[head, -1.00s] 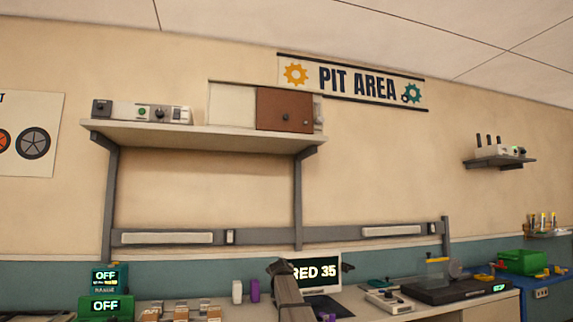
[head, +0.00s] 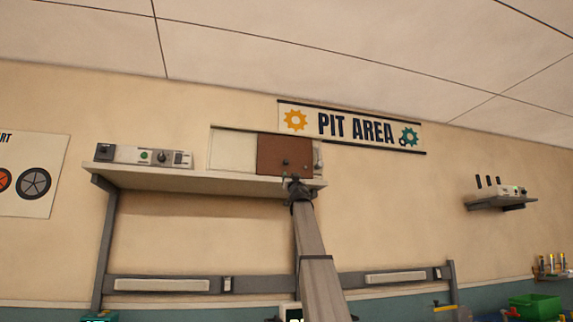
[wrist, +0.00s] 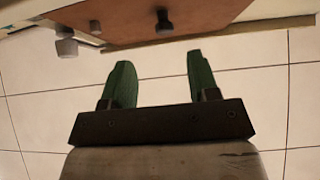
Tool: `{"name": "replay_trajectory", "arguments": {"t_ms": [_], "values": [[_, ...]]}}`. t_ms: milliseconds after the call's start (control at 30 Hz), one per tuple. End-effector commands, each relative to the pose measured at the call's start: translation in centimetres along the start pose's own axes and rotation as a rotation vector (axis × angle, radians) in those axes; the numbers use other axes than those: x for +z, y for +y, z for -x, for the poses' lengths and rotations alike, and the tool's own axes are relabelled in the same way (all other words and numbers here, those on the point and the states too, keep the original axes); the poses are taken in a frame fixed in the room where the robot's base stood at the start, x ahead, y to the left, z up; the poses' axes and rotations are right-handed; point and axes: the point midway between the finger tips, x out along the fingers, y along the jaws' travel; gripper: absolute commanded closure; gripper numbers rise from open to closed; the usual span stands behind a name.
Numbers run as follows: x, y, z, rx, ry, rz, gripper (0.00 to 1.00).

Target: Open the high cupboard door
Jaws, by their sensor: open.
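The high cupboard (head: 233,149) stands on the wall shelf, with a pale left part and a brown door (head: 275,150) at its right. The door looks shut. A dark round knob (head: 285,162) sits on it; in the wrist view the knob (wrist: 163,20) stands out from the brown door (wrist: 120,22). My gripper (head: 294,181) is raised at the shelf front, just below the knob in the picture. In the wrist view my gripper (wrist: 160,72) has two green fingers spread apart with nothing between them. The knob lies beyond the fingertips, apart from them.
The shelf (head: 205,182) runs under the cupboard, and its front edge is close to my gripper. A control box (head: 143,156) stands on its left end. Grey pale fittings (wrist: 65,42) stick out beside the door in the wrist view. The PIT AREA sign (head: 352,127) hangs at right.

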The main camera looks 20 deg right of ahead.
Motion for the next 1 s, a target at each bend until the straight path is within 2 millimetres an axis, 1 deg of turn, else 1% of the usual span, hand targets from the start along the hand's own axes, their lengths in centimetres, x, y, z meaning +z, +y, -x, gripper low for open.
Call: {"name": "replay_trajectory", "arguments": {"t_ms": [33, 100, 267, 367, 467, 800, 900, 1000], "values": [[-1.0, 0.0, -0.6, -0.009, 0.012, 0.001, 0.45], [-1.7, -0.1, -0.9, -0.017, 0.022, 0.001, 0.45], [-1.9, -0.2, -1.5, -0.02, 0.024, 0.001, 0.45], [-1.9, -0.2, -2.5, -0.019, 0.024, 0.001, 0.45], [-1.9, -0.2, -3.9, -0.019, 0.023, 0.001, 0.45], [-2.0, -0.2, -9.8, -0.016, 0.022, 0.002, 0.45], [-2.0, -0.3, -11.0, -0.015, 0.022, 0.002, 0.45], [-2.0, -0.3, -11.5, -0.015, 0.022, 0.002, 0.45]]}}
